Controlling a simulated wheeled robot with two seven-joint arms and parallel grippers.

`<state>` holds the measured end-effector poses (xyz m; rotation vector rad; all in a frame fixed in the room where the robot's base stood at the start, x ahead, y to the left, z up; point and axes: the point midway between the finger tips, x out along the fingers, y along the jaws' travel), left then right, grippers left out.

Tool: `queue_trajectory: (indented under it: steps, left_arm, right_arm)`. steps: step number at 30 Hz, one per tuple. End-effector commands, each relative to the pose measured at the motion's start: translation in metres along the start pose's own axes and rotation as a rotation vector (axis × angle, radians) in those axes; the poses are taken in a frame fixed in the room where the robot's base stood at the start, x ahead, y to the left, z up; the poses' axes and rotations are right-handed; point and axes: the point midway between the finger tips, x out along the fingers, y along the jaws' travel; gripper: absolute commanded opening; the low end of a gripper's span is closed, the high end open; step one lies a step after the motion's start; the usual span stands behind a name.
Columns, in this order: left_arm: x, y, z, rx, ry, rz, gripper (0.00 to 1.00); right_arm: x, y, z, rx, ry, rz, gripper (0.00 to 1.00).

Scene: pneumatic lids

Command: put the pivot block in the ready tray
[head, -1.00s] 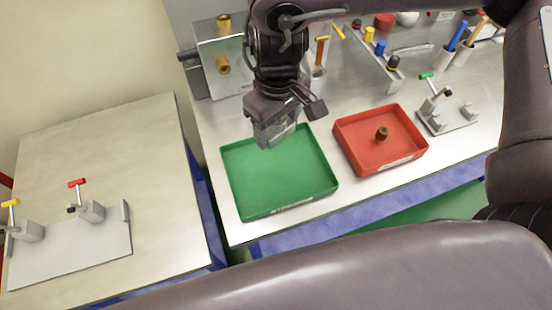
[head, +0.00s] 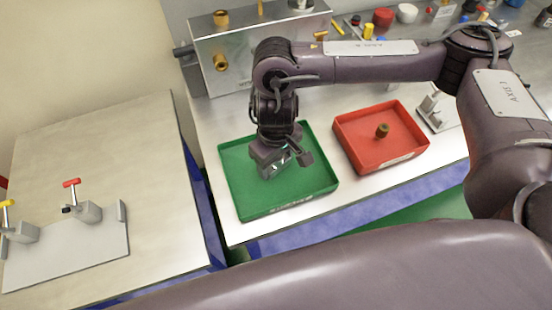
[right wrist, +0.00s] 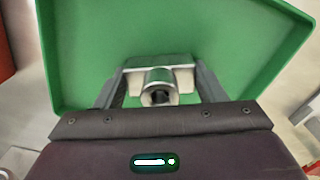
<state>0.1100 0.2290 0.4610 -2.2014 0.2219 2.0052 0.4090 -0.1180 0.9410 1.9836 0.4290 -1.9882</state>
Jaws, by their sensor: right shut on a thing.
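The pivot block (right wrist: 158,78) is a silvery metal block with a round bored boss. In the right wrist view it sits between the two fingers of my right gripper (right wrist: 155,92), which is shut on it. In the head view my right gripper (head: 276,168) points down inside the outline of the green tray (head: 240,199), which I take as the ready tray. The green tray floor also fills the right wrist view (right wrist: 225,50). The gripper mostly hides the block in the head view. I cannot tell whether the block touches the tray floor. My left gripper is not in view.
A red tray (head: 348,146) with a small brown-green part (head: 382,131) stands just right of the green tray. A metal housing (head: 235,60) with brass fittings stands behind. A side table (head: 110,150) at left holds a plate with red and yellow toggle clamps.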

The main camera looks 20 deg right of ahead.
Motion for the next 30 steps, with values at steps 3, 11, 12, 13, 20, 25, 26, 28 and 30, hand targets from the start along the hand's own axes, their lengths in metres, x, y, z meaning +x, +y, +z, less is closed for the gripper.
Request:
queue_trajectory:
  steps: [3,11,12,13,20,25,26,28,30]
  left_arm:
    - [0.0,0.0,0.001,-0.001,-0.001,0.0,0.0]
    - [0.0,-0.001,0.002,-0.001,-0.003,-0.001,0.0]
    - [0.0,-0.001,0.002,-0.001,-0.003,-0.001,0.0]
    - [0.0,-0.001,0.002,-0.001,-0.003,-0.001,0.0]
    - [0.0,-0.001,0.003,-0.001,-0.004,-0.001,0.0]
    - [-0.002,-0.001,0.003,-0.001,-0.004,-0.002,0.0]
    - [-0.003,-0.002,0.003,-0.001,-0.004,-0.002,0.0]
    - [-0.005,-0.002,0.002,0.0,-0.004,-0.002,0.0]
    - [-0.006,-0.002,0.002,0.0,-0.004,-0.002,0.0]
  right_arm:
    - [-0.001,0.0,0.0,-0.001,0.001,0.0,0.36]
    - [0.002,0.0,0.0,-0.001,0.0,0.0,0.79]
    - [0.002,0.0,0.0,-0.001,0.0,0.0,0.84]
    - [0.002,0.0,0.0,-0.001,0.0,0.0,0.85]
    - [0.002,0.0,0.0,-0.001,0.001,0.0,0.85]
    - [-0.01,0.0,-0.002,-0.001,0.005,0.002,0.85]
    - [-0.014,0.0,-0.002,-0.002,0.005,0.001,0.85]
    - [-0.026,0.001,-0.002,-0.003,0.006,0.003,0.85]
    - [-0.041,0.001,-0.002,-0.003,0.008,0.003,0.85]
